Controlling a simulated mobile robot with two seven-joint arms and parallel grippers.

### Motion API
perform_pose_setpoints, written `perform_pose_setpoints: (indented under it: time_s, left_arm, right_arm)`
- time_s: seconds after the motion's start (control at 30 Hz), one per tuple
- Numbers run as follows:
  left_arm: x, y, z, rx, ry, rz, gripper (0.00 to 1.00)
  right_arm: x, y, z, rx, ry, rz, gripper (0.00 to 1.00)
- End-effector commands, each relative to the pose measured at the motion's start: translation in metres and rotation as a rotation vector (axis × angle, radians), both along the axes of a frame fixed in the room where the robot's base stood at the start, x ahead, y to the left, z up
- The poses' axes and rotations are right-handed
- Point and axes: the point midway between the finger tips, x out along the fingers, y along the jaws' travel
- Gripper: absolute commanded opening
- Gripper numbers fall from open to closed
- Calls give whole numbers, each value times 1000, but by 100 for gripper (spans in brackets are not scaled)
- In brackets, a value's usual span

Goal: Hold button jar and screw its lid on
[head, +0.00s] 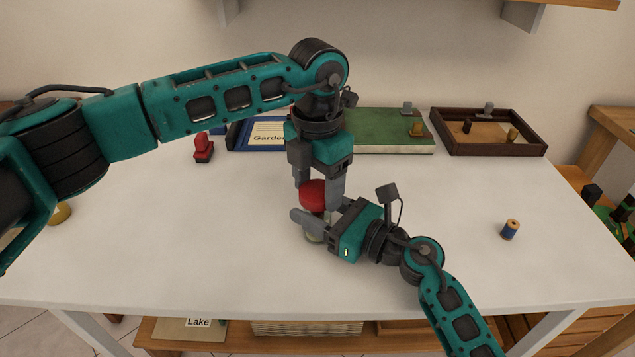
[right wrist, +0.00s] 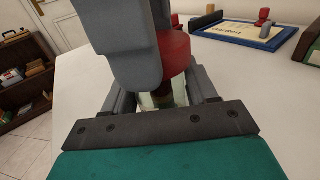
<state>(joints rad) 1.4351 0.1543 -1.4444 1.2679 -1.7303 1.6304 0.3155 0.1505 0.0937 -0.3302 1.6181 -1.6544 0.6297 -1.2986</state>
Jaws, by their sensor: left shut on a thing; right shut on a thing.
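The red lid (head: 313,196) is between the fingers of my left gripper (head: 319,190), which comes down from above and is shut on it. The button jar (head: 315,239), pale greenish glass, stands below the lid on the table, mostly hidden by my right gripper (head: 316,222). My right gripper is shut around the jar from the right side. In the right wrist view the red lid (right wrist: 174,54) is directly above the jar (right wrist: 181,94), with something dark under it. I cannot tell whether the lid touches the rim.
A blue-framed Garden sign (head: 266,136), a green board (head: 392,138) and a dark wooden tray (head: 489,151) line the back. A red figure (head: 203,147) stands back left, a blue-wrapped spool (head: 510,229) at right. The table's front is clear.

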Motion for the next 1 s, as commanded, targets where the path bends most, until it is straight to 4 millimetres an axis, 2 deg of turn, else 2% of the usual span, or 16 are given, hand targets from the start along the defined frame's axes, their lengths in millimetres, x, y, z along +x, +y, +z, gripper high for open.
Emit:
perform_pose_setpoints:
  time_s: [0.23,0.27,0.53,0.83,1.0]
  left_arm:
    - [0,0,0,0,0,-2,28]
    - [0,0,0,0,0,-2,66]
    - [0,0,0,0,0,-2,92]
    - [0,0,2,0,-1,-2,94]
    - [1,0,22,-1,-4,-2,94]
  right_arm:
    - [0,0,0,0,0,0,0]
    - [0,0,0,0,0,0,0]
    - [0,0,0,0,0,0,0]
    - [0,0,0,0,0,0,0]
    - [0,0,0,-1,1,0,0]
